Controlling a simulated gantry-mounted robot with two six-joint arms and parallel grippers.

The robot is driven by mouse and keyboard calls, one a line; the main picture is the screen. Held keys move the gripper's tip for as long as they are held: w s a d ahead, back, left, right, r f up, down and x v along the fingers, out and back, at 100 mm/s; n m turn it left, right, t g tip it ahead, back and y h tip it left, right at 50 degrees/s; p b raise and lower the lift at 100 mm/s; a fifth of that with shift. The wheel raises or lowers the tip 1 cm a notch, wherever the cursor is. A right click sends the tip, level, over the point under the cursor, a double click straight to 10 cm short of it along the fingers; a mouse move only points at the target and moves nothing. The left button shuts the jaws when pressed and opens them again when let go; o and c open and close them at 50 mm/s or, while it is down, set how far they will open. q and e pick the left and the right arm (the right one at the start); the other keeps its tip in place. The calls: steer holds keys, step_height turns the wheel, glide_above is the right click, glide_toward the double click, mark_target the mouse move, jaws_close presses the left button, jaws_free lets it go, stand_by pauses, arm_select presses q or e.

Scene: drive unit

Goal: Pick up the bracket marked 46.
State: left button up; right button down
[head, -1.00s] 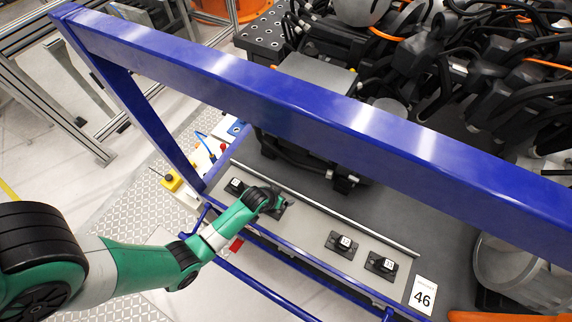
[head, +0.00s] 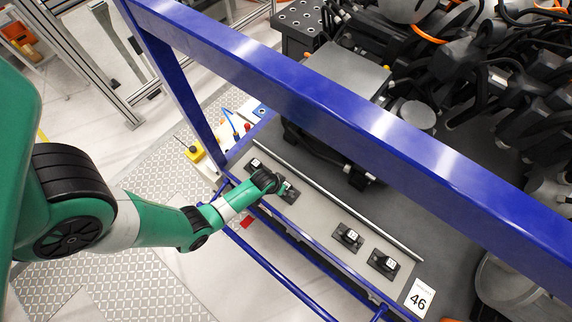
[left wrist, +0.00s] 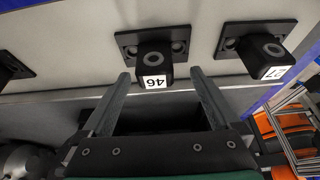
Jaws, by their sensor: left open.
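The bracket marked 46 (left wrist: 153,62) is a black block with a round hole on a flat black plate. In the left wrist view its white label reads upside down. In the head view the bracket (head: 291,193) is partly hidden by my left gripper (head: 275,184). In the left wrist view my left gripper (left wrist: 159,74) is open. Its two fingertips lie to either side of the bracket in the picture, with nothing held. I cannot tell how far they are from it. My right gripper is not in view.
A similar bracket marked 27 (left wrist: 265,58) stands close by. Two more brackets (head: 347,236) (head: 384,263) stand farther along the grey ledge, near a card reading 46 (head: 419,298). A metal rod (head: 340,200) runs behind the row. A blue frame beam (head: 330,100) crosses above.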

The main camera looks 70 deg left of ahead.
arm_select(q)
steer(key=b+x, duration=0.1)
steer(key=x, duration=0.1)
steer(key=d+b+x, duration=0.1)
steer(key=x, duration=0.1)
steer(key=shift+w+a+f, duration=0.15)
steer(key=shift+f, duration=0.25)
steer(key=shift+w+a+f+b, duration=0.1)
steer(key=shift+w+f+b, duration=0.1)
steer(key=shift+b, duration=0.1)
jaws_close()
steer(key=shift+r, duration=0.15)
